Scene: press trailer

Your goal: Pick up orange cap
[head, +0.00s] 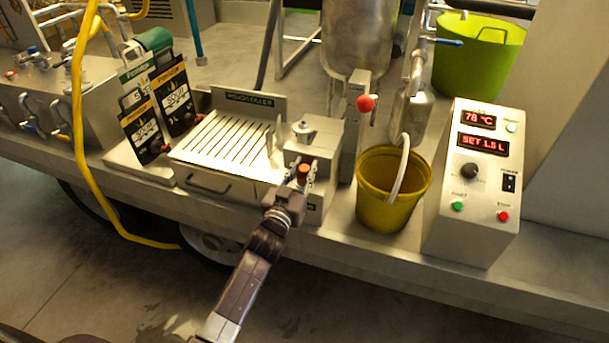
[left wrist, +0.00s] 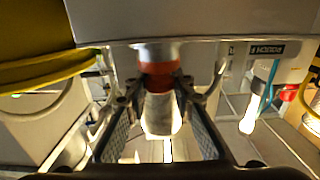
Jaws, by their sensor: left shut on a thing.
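The orange cap (head: 303,172) is small and sits at the front of the small metal block on the right side of the pouch filler (head: 255,185). My left gripper (head: 303,180) reaches up to it from below and is shut on it. In the left wrist view, the orange cap (left wrist: 158,78) is between the two fingertips of my left gripper (left wrist: 157,92), with a pale cylindrical piece just beside it. The fingers hide part of the cap in the head view. My right gripper is not in view.
A yellow bucket (head: 382,208) with a pale hose stands right of the filler, beside a control box (head: 465,205). Black pouches (head: 175,95) stand at the left. A steel tank (head: 362,40) is behind. A yellow hose (head: 80,140) hangs over the counter's front edge.

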